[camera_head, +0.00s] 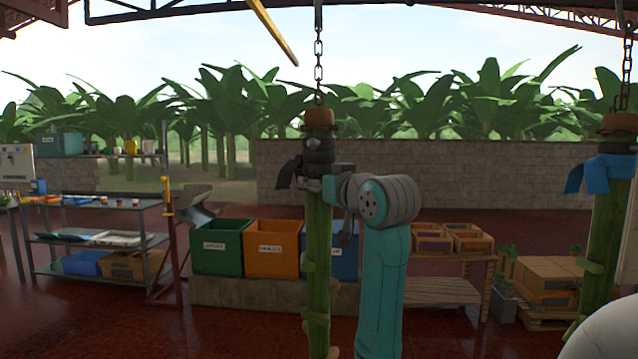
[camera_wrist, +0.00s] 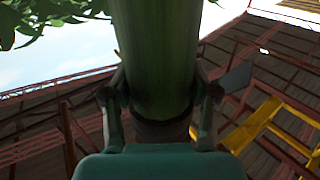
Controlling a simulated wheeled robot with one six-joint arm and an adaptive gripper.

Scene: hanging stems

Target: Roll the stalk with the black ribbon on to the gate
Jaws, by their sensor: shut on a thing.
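The green stalk with the black ribbon (camera_head: 317,265) hangs upright from a chain, just left of the middle in the head view. Its black ribbon (camera_head: 312,166) is tied near the top, under a rusty hanger (camera_head: 319,119). My gripper (camera_head: 328,190) is at the stalk's upper part, just below the ribbon, with my teal arm on the right. In the wrist view my gripper's fingers (camera_wrist: 160,105) stand on both sides of the thick green stalk (camera_wrist: 158,50) and are shut on it. A dark band crosses the stalk there. I cannot clearly make out the gate.
Another stalk with a blue ribbon (camera_head: 602,174) hangs at the right. Green, orange and blue bins (camera_head: 272,249) stand behind my stalk. A red and yellow post (camera_head: 168,235) stands left of them, beside a metal shelf (camera_head: 100,205). A yellow bar (camera_head: 272,32) slants overhead.

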